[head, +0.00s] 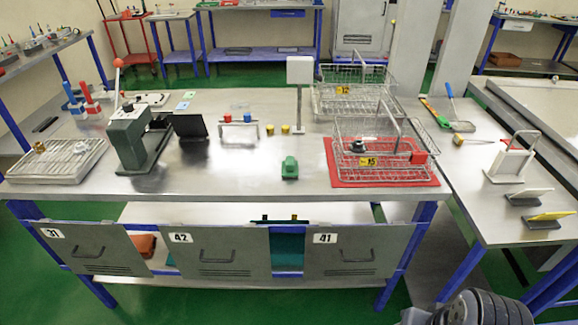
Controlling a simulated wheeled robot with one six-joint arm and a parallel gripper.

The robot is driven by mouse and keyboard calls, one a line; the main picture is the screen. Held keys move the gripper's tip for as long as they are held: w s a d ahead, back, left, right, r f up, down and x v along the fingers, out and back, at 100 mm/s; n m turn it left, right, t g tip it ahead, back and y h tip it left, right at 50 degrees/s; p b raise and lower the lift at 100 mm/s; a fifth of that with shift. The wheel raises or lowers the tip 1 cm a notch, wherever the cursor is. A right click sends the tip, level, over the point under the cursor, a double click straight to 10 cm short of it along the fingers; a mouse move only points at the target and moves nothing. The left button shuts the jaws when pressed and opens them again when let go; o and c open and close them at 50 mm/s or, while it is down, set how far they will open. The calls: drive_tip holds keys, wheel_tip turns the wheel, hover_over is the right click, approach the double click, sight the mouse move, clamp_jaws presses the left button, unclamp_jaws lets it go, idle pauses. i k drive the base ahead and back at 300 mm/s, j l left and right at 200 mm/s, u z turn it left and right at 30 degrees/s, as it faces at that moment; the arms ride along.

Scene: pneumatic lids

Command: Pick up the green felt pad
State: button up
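No thing here is plainly a felt pad. My gripper is not in view. A dark grey ribbed part, likely of my arm, shows at the bottom right.
The steel table (230,183) carries a green press (128,140), a tray (55,160) and wire baskets (370,145), one on a red mat (340,180). Panels marked 31, 42 (215,255) and 41 hang below its front edge. A side table (480,215) adjoins at right.

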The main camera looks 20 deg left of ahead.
sight(290, 167)
drive_tip(key=i+j+u, duration=0.1)
drive_tip(key=i+u, duration=0.4)
drive_tip(key=i+l+u, duration=0.15)
drive_tip(key=i+u, duration=0.3)
drive_tip(key=i, duration=0.2)
